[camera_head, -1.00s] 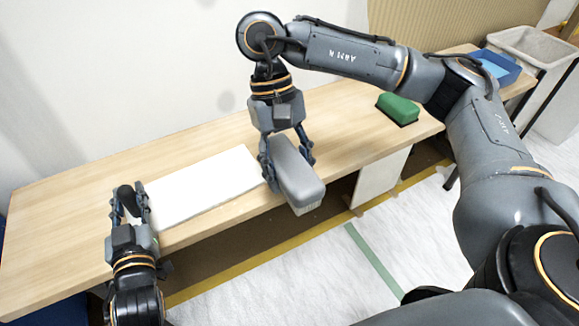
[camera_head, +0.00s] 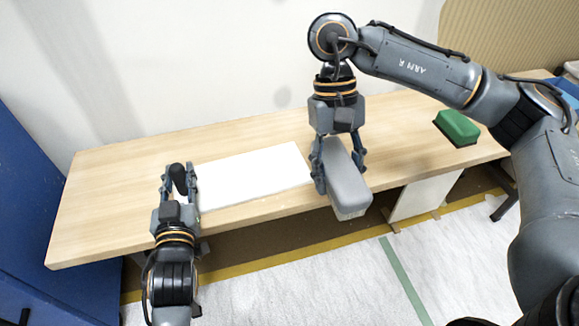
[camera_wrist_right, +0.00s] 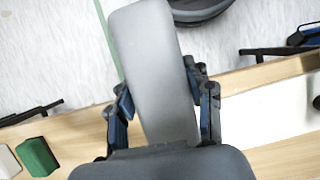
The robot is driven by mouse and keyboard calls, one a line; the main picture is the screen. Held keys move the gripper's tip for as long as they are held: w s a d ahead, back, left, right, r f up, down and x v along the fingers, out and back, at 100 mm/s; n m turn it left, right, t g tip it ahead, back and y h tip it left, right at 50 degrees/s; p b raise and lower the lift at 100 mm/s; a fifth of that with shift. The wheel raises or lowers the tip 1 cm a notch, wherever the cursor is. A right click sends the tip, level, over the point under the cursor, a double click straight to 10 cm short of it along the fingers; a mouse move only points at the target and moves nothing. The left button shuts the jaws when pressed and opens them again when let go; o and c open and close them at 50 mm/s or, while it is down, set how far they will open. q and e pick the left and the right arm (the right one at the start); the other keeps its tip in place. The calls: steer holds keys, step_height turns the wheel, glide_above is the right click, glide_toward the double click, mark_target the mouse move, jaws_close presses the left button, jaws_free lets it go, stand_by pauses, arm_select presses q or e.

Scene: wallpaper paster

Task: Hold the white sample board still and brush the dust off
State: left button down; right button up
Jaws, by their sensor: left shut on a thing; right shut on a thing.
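The white sample board (camera_head: 255,172) lies flat on the wooden table; part of it shows in the right wrist view (camera_wrist_right: 265,115). My left gripper (camera_head: 179,184) is at the board's left end, shut around a dark knob-like grip (camera_head: 179,176). Whether that grip is fixed to the board is not clear. My right gripper (camera_head: 338,172) is shut on a grey brush (camera_head: 346,180) with pale bristles underneath. The brush is just right of the board and reaches over the table's front edge. It fills the middle of the right wrist view (camera_wrist_right: 155,70). I cannot make out dust.
The wooden table (camera_head: 110,200) has bare room left and behind the board. A green block with a dark base (camera_head: 457,127) stands at its right. A pale panel (camera_head: 425,197) is below the front edge. A blue cabinet (camera_head: 35,150) stands at the left.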

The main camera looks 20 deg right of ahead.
arm_select(q)
steer(key=shift+f, duration=0.3)
arm_select(e)
steer(key=shift+w+a+f+m+y, duration=0.15)
steer(key=shift+w+a+m+y, duration=0.2)
steer(key=shift+m, duration=0.35)
arm_select(q)
steer(key=shift+f, duration=0.1)
arm_select(e)
steer(key=w+a+m+t, duration=0.4)
steer(key=w+a+m, duration=0.2)
steer(key=m, duration=1)
steer(key=w+a+r+m+t, duration=0.1)
steer(key=w+a+m+t, duration=0.3)
steer(key=m, duration=1.1)
steer(key=shift+w+a+r+m+t, duration=0.2)
steer(key=shift+w+a+m+t, duration=0.2)
steer(key=shift+w+a, duration=1.85)
steer(key=shift+s+a+y, duration=0.25)
steer(key=shift+s+a, duration=0.25)
steer(key=shift+s, duration=0.05)
steer(key=shift+f, duration=0.1)
steer(key=shift+f, duration=3.15)
steer(key=shift+r, duration=0.1)
